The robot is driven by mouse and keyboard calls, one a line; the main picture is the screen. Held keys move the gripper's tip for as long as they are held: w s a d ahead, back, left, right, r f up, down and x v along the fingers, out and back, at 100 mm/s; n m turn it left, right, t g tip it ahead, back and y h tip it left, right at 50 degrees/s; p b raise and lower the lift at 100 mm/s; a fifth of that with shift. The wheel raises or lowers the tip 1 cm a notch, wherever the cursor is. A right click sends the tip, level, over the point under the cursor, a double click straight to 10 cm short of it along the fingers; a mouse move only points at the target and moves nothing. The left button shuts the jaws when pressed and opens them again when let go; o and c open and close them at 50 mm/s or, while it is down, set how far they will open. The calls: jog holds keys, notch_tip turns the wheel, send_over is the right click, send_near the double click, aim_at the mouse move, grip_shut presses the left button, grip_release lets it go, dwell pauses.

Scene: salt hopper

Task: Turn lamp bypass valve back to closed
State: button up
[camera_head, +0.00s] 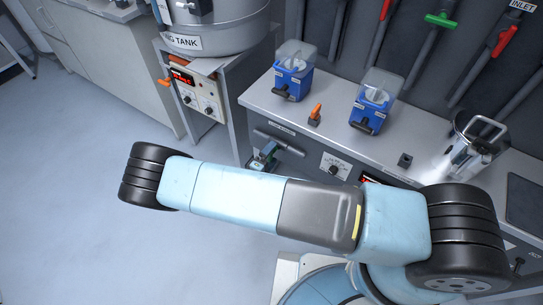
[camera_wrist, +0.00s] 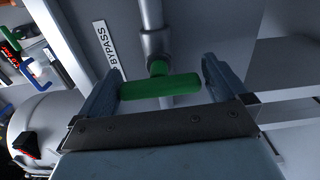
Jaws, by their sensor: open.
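In the wrist view the green bypass valve handle (camera_wrist: 160,86) lies crosswise to the grey pipe (camera_wrist: 152,22). A white label (camera_wrist: 107,46) reading "BYPASS" is left of the pipe, its other end cut off or hidden. My gripper (camera_wrist: 160,74) is open, with one finger near each end of the handle. I cannot tell whether either finger touches it.
The bench top (camera_head: 335,98) holds two blue dispensers (camera_head: 293,82) (camera_head: 367,118), an orange-handled switch (camera_head: 315,115) and a metal jug (camera_head: 470,150). A tank stand (camera_head: 228,100) stands to the left. The floor (camera_head: 70,190) at left is clear.

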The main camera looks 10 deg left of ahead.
jog(key=v, duration=1.3)
jog(key=shift+s, duration=0.3)
jog(key=w+d+r+m+g, duration=0.35)
jog(key=d+r+g, duration=0.2)
jog(key=r, duration=0.75)
jog(key=w+d+r+m+g, duration=0.3)
jog(key=w+d+r+g, duration=0.3)
jog(key=r, duration=0.6)
jog(key=w+d+r+m+g, duration=0.35)
jog(key=d+r, duration=0.35)
jog(key=r, duration=0.6)
jog(key=s+d+r+m+y, duration=0.2)
jog(key=s+d+r+y, duration=0.25)
jog(key=d+r, duration=0.9)
jog(key=s+d+r+m+t+y, duration=0.1)
jog(key=s+d+r+t, duration=0.1)
jog(key=s+d+r, duration=0.2)
jog(key=s+d+r+t+y, duration=0.1)
jog(key=s+d+r, duration=0.3)
jog(key=s, duration=0.5)
jog(key=shift+s+r+m+t, duration=0.3)
jog(key=shift+r+m+t, duration=0.1)
jog(key=shift+r+t, duration=0.15)
jog(key=shift+d+y, duration=0.1)
jog(key=shift+y, duration=0.15)
